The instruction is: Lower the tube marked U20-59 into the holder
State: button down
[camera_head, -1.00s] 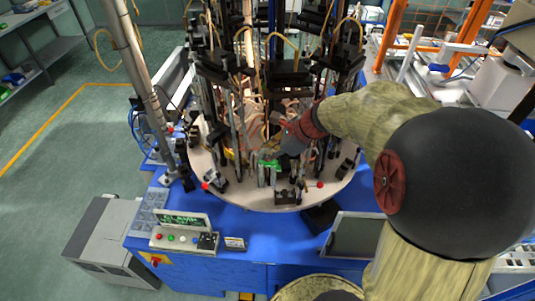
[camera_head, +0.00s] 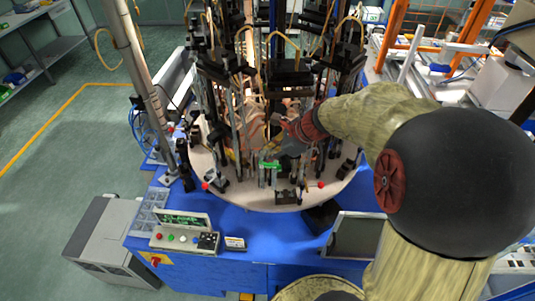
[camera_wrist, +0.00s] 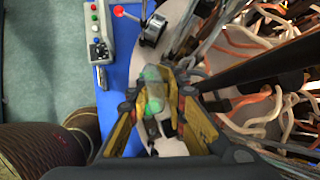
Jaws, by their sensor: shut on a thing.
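My gripper (camera_wrist: 162,112) shows in the wrist view with its yellow-padded fingers on both sides of a translucent tube with green on it (camera_wrist: 152,102), and is shut on it. No marking on the tube is legible. In the head view my gripper (camera_head: 283,142) is low over the front of the round machine table (camera_head: 240,198), partly hidden among posts. A small green piece (camera_head: 270,165) shows just in front of it; I cannot tell whether it is the tube. The holder is not clearly made out, nor whether the tube touches it.
Several dark upright posts and orange hoses (camera_wrist: 270,100) crowd the round table around my gripper. A red-knobbed fixture (camera_wrist: 151,27) stands near the table edge. A control panel (camera_head: 183,238) and a screen (camera_head: 355,236) sit on the blue front bench (camera_head: 260,228).

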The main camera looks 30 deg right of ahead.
jog(key=shift+f+b, duration=0.95)
jog(key=shift+f, duration=0.65)
dwell(0.6)
jog(key=shift+r, duration=0.1)
jog(key=shift+r+p, duration=1.15)
jog(key=shift+b, duration=0.35)
dwell(0.6)
jog(key=shift+f+b, duration=0.65)
jog(key=shift+f, duration=0.55)
dwell(1.7)
jog(key=shift+r, duration=0.15)
